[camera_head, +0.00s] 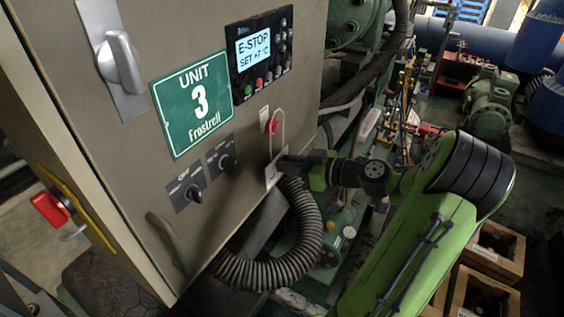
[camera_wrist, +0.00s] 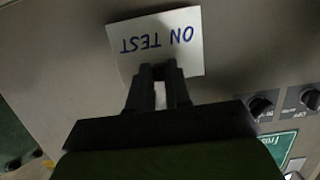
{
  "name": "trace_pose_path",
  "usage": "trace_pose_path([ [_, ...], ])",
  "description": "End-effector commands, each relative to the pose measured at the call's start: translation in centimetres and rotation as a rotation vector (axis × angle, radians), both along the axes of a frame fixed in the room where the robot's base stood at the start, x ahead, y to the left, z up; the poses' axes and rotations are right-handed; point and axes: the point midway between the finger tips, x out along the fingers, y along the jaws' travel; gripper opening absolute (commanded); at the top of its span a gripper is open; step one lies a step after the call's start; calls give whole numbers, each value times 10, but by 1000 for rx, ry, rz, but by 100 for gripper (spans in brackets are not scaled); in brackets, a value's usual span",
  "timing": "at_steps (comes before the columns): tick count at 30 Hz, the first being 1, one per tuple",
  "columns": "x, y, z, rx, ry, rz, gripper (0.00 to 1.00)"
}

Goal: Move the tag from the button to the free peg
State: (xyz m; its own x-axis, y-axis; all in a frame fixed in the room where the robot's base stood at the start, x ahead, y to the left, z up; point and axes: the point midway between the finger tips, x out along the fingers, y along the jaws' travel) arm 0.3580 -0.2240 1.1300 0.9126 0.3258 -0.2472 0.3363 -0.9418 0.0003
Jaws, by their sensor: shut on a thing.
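The white tag (camera_wrist: 160,38) reads "ON TEST" in blue, upside down in the wrist view. In the head view the tag (camera_head: 271,177) is partly hidden by my gripper, low on the cabinet front. A thin pale loop rises from it to the red button (camera_head: 271,126) and appears to pass around it; the exact contact is too small to tell. My gripper (camera_wrist: 161,72) is shut on the tag's edge; in the head view my gripper (camera_head: 284,160) is just below the button. I cannot make out the free peg in either view.
A thick corrugated hose (camera_head: 308,235) curves below my gripper. Pipes and machinery stand to the right.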

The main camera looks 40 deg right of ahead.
Motion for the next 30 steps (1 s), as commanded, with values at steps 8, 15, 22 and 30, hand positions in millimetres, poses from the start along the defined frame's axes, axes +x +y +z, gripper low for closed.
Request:
trace_pose_path([
  [8, -25, -9, -1, 0, 0, -2, 0],
  [15, -46, -17, 0, 0, 1, -3, 0],
  [22, -54, -19, 0, -1, 0, 0, 0],
  [30, -53, -19, 0, 0, 0, 0, 0],
])
